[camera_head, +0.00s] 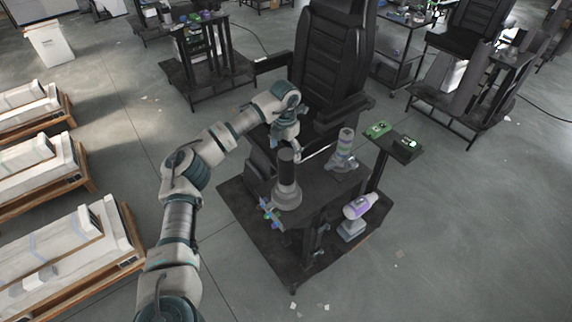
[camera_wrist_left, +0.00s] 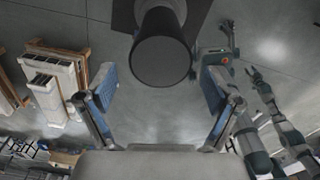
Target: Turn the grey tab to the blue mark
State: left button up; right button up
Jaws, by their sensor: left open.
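A dark upright column (camera_head: 287,172) with a wide grey base stands on the dark bench (camera_head: 328,188) in front of the black seat. Small blue, green and orange pieces (camera_head: 271,213) sit at the left of its base. I cannot pick out the grey tab or tell which piece is the blue mark. My left gripper (camera_head: 291,142) is above and close to the column top. In the left wrist view, the gripper (camera_wrist_left: 158,90) is open, its blue-padded fingers apart. The dark round column end (camera_wrist_left: 160,60) shows between and beyond them, with no visible contact.
A striped cylinder device (camera_head: 345,142) and a purple-white tool (camera_head: 358,207) stand at the right of the bench. A small stand with green parts (camera_head: 378,129) is behind them. Wooden pallets with pale boxes (camera_head: 75,245) line the left. Floor around the bench is mostly clear.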

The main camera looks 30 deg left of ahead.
aim_at(285, 166)
pick_arm(q)
jog(key=f, duration=0.6)
jog(key=shift+a+f+p, duration=0.2)
jog(key=shift+a+p, duration=0.05)
jog(key=shift+p, duration=0.05)
jog(key=shift+d+f, duration=0.35)
jog(key=shift+d, duration=0.05)
jog(key=shift+c, duration=0.2)
jog(key=shift+a, duration=0.2)
jog(key=c, duration=1.5)
jog(key=shift+s+f, duration=0.1)
